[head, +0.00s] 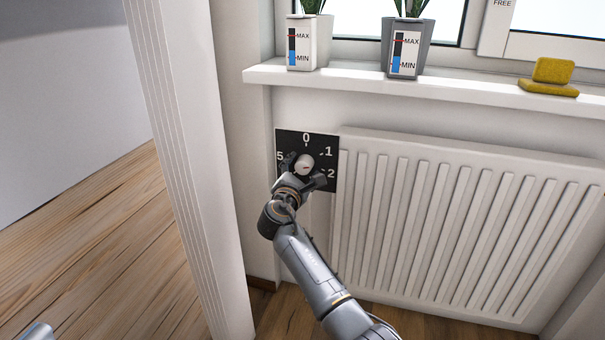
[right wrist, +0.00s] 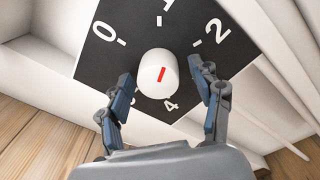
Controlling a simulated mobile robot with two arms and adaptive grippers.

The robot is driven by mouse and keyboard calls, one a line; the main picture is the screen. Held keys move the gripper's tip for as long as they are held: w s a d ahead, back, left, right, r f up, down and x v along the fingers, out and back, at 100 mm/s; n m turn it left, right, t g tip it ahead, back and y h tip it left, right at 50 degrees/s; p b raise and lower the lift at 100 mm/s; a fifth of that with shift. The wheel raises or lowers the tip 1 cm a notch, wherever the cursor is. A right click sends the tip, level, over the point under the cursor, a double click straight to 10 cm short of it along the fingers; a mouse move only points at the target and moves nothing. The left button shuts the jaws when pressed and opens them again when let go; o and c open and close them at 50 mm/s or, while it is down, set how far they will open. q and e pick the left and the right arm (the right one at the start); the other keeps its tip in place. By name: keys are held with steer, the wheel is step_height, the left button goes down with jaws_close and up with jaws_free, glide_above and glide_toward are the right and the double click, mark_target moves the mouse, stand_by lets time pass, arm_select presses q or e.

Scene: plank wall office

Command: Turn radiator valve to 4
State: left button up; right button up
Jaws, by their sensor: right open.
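The radiator valve is a white round knob (head: 305,164) with a short red mark on its cap. It sits on a black dial plate (head: 326,141) with white numbers, left of the radiator. My right gripper (head: 304,171) is at the plate, with its fingers open on either side of the knob. In the right wrist view the knob (right wrist: 158,74) stands between the fingers (right wrist: 161,80), with gaps visible on both sides. There 0, 1, 2 and 4 are readable, and a finger covers part of the dial. I cannot tell which number the red mark points to. My left gripper is not in view.
A white ribbed radiator (head: 450,225) is right of the plate. A white post (head: 188,150) stands close on the left.

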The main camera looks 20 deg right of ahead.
steer(key=shift+w+d, duration=0.1)
steer(key=c, duration=1.2)
steer(key=shift+o, duration=0.2)
